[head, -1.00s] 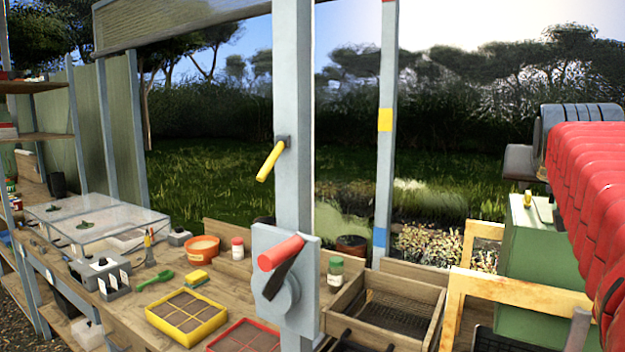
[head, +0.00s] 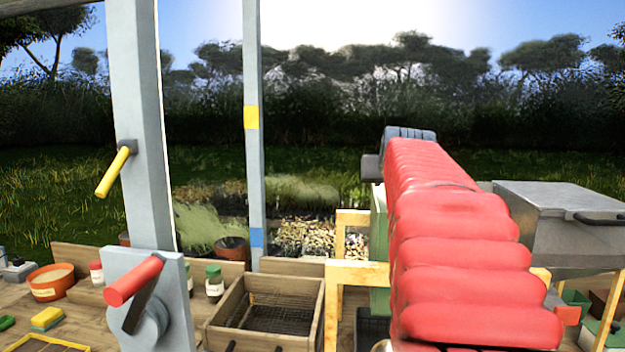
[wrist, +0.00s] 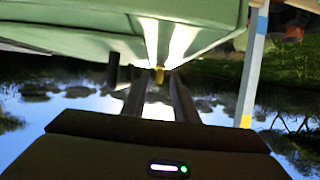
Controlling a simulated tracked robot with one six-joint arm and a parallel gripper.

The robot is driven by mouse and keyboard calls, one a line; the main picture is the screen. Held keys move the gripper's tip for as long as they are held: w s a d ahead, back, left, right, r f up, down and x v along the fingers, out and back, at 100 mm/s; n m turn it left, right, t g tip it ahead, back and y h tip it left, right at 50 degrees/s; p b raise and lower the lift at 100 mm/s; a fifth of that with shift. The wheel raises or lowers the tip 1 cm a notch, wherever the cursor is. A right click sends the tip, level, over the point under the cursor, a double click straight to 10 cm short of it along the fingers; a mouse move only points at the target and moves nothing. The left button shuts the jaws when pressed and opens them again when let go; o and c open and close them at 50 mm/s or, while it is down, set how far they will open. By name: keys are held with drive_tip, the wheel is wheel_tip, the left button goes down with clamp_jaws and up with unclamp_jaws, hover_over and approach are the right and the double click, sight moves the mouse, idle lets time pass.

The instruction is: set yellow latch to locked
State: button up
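A small yellow piece (wrist: 158,75), possibly the yellow latch, shows in the wrist view by the green box (wrist: 60,35), which appears inverted. My gripper (wrist: 158,84) points toward it with its two fingers apart, and the yellow piece appears between the tips. I cannot tell whether they touch it or how it is set. In the head view my red-sleeved arm hides the gripper and most of the green box (head: 379,230). A yellow lever (head: 117,172) on a grey post (head: 150,110) hangs down to the left, well away from my arm.
A red handle (head: 134,281) sits on a grey plate below the yellow lever. A wooden sieve box (head: 265,310), jars and an orange pot (head: 51,282) stand on the bench. A wooden frame (head: 360,273) stands left of my arm; a metal bin (head: 560,225) stands right.

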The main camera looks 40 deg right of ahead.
drive_tip(key=shift+s, duration=0.1)
drive_tip(key=shift+c, duration=0.6)
clamp_jaws()
